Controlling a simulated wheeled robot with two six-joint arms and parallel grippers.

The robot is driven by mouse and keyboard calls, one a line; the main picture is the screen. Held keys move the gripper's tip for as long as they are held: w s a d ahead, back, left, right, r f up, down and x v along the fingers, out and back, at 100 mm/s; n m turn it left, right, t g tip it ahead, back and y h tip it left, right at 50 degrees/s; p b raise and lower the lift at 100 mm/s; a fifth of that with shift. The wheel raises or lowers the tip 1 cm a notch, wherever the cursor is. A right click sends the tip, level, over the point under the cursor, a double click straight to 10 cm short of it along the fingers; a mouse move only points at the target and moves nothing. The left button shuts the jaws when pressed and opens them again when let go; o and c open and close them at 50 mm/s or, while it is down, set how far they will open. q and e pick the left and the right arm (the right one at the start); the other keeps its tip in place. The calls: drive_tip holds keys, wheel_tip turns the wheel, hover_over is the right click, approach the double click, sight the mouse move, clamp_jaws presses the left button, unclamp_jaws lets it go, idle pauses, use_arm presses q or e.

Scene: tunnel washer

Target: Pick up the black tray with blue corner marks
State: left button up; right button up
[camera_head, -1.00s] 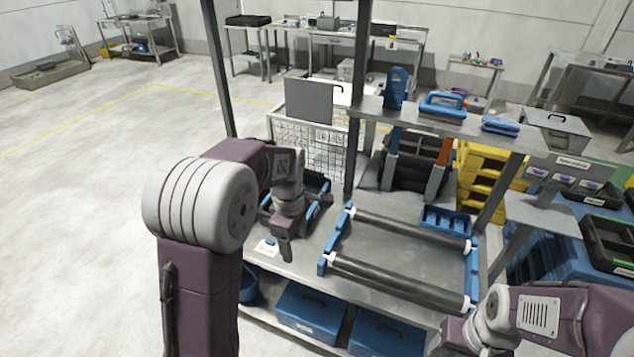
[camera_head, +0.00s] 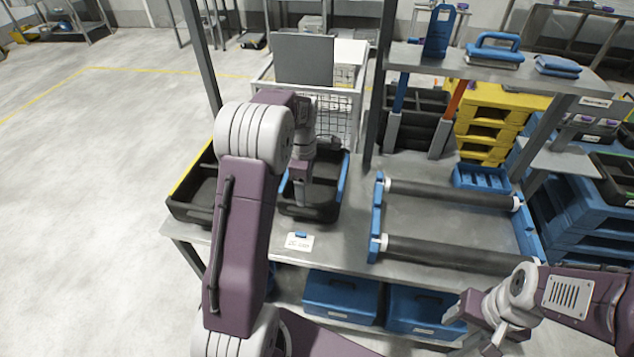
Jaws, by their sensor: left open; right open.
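The black tray with blue marks (camera_head: 326,211) stands on the metal bench, left of the roller frame. My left arm hides part of it. My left gripper (camera_head: 301,202) is open and points down at the tray, over its left-middle part. The fingertips are small and partly lost against the dark tray, so I cannot tell whether they touch it. My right gripper (camera_head: 482,338) is open and empty at the lower right, in front of the bench and away from the tray.
A black tray with a yellow edge (camera_head: 188,209) stands just left, partly behind my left arm. A small card (camera_head: 299,242) lies in front. The blue roller frame (camera_head: 376,218) takes up the bench's right side. A post (camera_head: 380,95) and wire cart (camera_head: 340,118) stand behind.

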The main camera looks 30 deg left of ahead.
use_arm(q)
drive_tip(key=f, duration=0.4)
drive_tip(key=shift+a, duration=0.4)
drive_tip(key=shift+d+f, duration=0.2)
drive_tip(key=shift+f, duration=0.15)
hover_over(306, 219)
wheel_tip(306, 219, down, 5)
drive_tip(key=shift+r, duration=0.2)
clamp_jaws()
